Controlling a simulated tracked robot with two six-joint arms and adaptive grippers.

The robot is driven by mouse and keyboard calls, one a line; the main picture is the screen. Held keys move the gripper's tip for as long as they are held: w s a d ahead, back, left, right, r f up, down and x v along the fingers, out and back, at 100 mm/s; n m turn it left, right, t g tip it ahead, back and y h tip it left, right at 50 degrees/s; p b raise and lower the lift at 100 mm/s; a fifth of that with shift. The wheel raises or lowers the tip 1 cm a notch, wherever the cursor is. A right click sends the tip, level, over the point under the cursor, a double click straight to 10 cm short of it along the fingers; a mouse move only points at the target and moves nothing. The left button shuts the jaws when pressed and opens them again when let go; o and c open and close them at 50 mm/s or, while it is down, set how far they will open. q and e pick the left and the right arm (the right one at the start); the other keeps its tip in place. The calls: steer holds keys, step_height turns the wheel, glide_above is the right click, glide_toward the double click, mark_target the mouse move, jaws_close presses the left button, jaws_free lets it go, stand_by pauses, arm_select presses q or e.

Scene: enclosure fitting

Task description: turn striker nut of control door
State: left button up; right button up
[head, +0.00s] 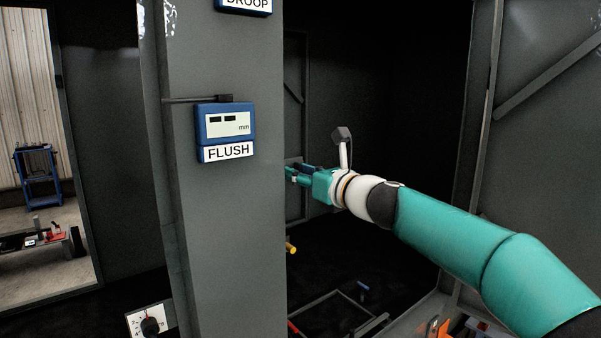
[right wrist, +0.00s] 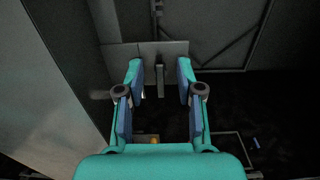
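My right gripper (head: 293,174) reaches into the dark enclosure opening, just right of the grey post, which partly hides its tips. In the right wrist view its two fingers (right wrist: 160,78) are open and apart. A narrow grey upright piece (right wrist: 160,80), possibly the striker with its nut, shows in the gap between them, in front of a grey plate (right wrist: 177,47). I cannot make out the nut itself or any contact with the fingers. In the head view a small part of the plate (head: 294,161) shows behind the gripper. My left gripper is out of view.
The grey post (head: 215,250) stands close on the left, carrying a blue FLUSH display (head: 227,131). A grey braced panel (head: 550,110) stands at the right. A yellow piece (head: 290,246) and a small blue piece (head: 363,286) are low inside. A blue cart (head: 38,175) stands far left.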

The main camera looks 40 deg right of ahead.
jaws_close()
